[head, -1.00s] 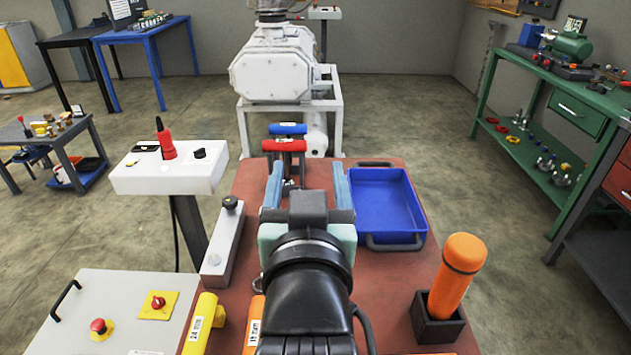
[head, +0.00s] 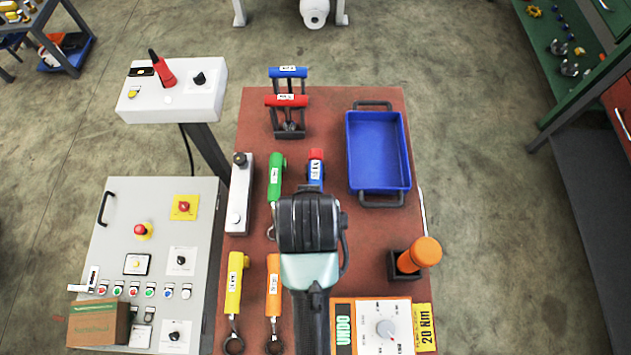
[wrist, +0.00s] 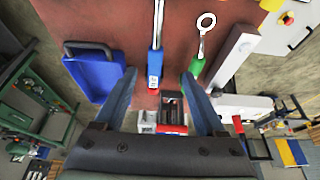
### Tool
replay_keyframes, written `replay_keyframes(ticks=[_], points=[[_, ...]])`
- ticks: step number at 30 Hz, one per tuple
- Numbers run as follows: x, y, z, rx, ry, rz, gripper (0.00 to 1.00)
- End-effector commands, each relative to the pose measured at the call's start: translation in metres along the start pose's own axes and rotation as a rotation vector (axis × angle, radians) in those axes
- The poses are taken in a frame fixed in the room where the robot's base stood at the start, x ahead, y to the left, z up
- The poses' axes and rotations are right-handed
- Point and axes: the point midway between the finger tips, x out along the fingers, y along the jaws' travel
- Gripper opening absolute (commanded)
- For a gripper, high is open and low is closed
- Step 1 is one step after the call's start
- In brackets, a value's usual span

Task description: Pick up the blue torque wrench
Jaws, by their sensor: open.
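The blue torque wrench (head: 316,172) lies on the red-brown table, its blue handle and red end cap showing just beyond my arm. The rest of it is hidden under my arm in the head view. In the wrist view the blue torque wrench (wrist: 155,62) shows its handle and long shaft, lined up between my fingers. My gripper (wrist: 159,80) is open and empty, with one finger on each side of the handle in the picture. I cannot tell its height above the wrench. In the head view the fingers are hidden by my arm.
A green wrench (head: 275,180) lies left of the blue one, beside a grey box (head: 239,195). Yellow (head: 235,280) and orange (head: 274,280) wrenches lie nearer. T-handled tools (head: 287,101) stand beyond. A blue tray (head: 378,185) is at right, an orange cylinder (head: 425,252) below it.

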Motion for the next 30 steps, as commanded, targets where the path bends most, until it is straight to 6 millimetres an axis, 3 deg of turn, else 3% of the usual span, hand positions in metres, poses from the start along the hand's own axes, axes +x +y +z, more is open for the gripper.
replay_keyframes(ticks=[9,20,30], points=[[0.055,0.001,0.001,0.000,-0.005,0.000,0.72],[0.081,0.003,-0.001,0.000,-0.001,0.000,0.72],[0.121,0.008,-0.002,0.000,-0.001,0.000,0.72]])
